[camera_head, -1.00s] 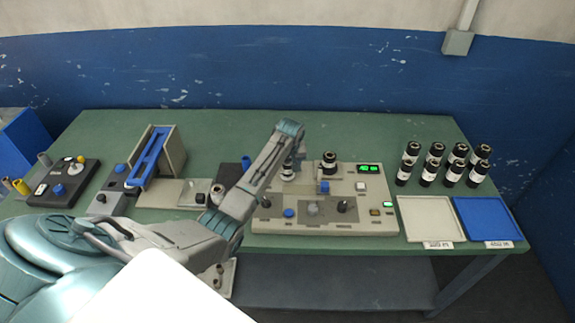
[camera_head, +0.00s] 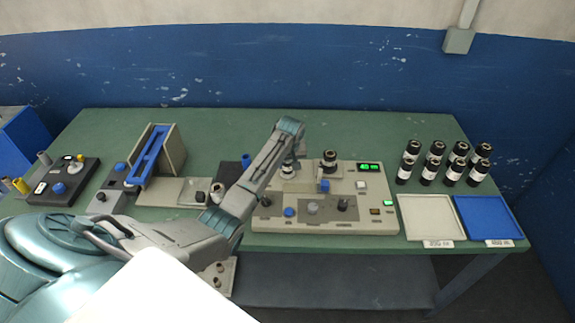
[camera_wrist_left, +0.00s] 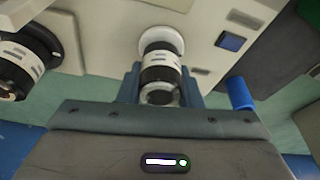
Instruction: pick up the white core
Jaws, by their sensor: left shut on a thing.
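My left gripper (camera_wrist_left: 162,88) is shut on a black-and-white cylinder (camera_wrist_left: 160,70) in the left wrist view. The cylinder's far end is at a white round piece (camera_wrist_left: 160,38) on the beige machine; I cannot tell whether it touches or is part of it. I cannot tell whether this cylinder is the white core. In the head view my left gripper (camera_head: 288,158) is over the back left of the beige machine (camera_head: 345,225), partly hidden by my own wrist. My right gripper is not in view.
A similar black cylinder (camera_head: 329,160) stands on the machine to the right, also at left in the wrist view (camera_wrist_left: 22,62). A blue tube (camera_head: 246,160) is left of my arm. Several black rolls (camera_head: 442,160) stand behind the white tray (camera_head: 425,222) and blue tray (camera_head: 488,220).

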